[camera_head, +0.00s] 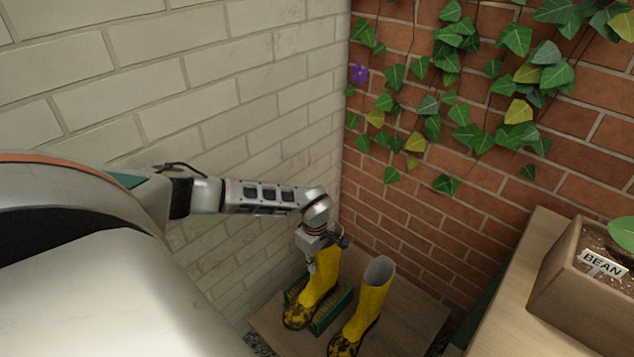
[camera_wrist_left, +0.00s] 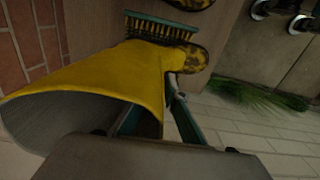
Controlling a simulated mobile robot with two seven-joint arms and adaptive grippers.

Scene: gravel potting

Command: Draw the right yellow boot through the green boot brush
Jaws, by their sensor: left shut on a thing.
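My left gripper (camera_head: 312,266) is shut on the shaft of a yellow boot (camera_head: 325,273), the left one of two in the head view. This boot is upright with its muddy, dark-patched foot at the green boot brush (camera_head: 331,314). In the left wrist view the boot's shaft (camera_wrist_left: 115,78) fills the middle, with the gripper fingers (camera_wrist_left: 165,122) at its side. The brush bristles (camera_wrist_left: 160,31) lie close beside its foot; exact contact is hard to tell. A second yellow boot (camera_head: 370,298), also muddy at the foot, stands apart to the right. My right gripper is not in view.
Boots and brush are on a wooden platform (camera_head: 415,312) in a corner between a pale brick wall (camera_head: 240,60) and a red brick wall with ivy (camera_head: 470,215). A bench at right bears a planter (camera_head: 575,300) labelled BEAN. The platform's right side is clear.

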